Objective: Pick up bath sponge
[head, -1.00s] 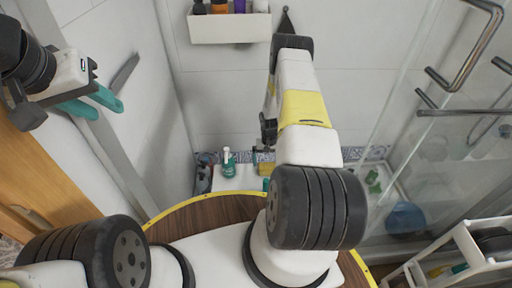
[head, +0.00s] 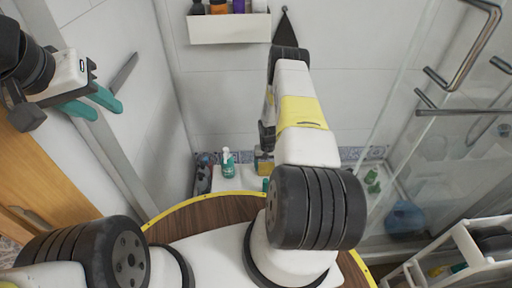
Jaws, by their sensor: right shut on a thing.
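The bath sponge (head: 264,164) is a small yellow block in the middle of the head view, over the white cart top (head: 236,182). My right arm reaches forward over it, and its wrist and forearm hide most of my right gripper (head: 262,153). That gripper is shut on the sponge; the exact contact is hard to see. My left gripper (head: 105,111), with teal fingers, is open and empty at the upper left, far from the cart.
A teal bottle (head: 228,164) stands on the cart left of the sponge. A white wall shelf (head: 229,29) with bottles hangs above. A glass shower screen (head: 440,130) with metal handles is at right, and a white rack (head: 470,250) stands at lower right.

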